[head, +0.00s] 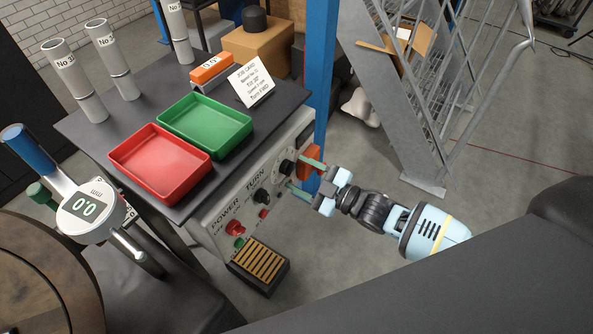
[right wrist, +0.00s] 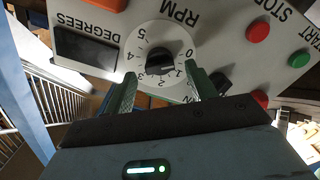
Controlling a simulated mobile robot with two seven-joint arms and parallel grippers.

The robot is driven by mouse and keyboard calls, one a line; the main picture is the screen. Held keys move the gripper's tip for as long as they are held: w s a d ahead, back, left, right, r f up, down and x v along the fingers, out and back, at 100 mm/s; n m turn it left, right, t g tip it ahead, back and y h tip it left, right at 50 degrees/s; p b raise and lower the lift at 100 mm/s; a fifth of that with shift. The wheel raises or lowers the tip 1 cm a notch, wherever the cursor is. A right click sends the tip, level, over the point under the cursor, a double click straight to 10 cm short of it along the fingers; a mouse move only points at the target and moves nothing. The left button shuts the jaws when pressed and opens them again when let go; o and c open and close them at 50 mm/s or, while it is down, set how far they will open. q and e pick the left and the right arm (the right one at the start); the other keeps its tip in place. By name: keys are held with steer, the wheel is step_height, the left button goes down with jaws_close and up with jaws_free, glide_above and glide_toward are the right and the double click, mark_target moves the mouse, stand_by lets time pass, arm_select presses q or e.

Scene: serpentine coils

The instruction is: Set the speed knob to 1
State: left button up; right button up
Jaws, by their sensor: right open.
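The speed knob (right wrist: 160,62) is black and sits on a white round dial marked RPM, with numbers 0 to 5. The right wrist view shows the panel upside down. I cannot clearly tell which number the knob's mark points at. In the head view the knob (head: 287,167) is on the control panel (head: 225,210) at the bench front. My right gripper (head: 304,177) is open, its green fingers pointing at the panel. In the right wrist view its fingertips (right wrist: 163,76) lie either side of the knob, with a gap to it. My left gripper is not in view.
The TURN knob (head: 262,196), red POWER knob (head: 236,228) and red and green buttons share the panel. A red tray (head: 158,160), green tray (head: 205,122) and instruction card (head: 251,84) are on the bench.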

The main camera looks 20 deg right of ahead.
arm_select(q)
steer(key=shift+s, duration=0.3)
arm_select(e)
steer(key=shift+x, duration=0.9)
steer(key=c, duration=1)
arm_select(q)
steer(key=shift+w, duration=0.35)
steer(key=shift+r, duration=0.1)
arm_select(e)
steer(key=shift+m, duration=0.3)
steer(key=m, duration=0.8)
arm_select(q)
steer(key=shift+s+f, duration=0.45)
arm_select(e)
steer(key=shift+m, duration=0.6)
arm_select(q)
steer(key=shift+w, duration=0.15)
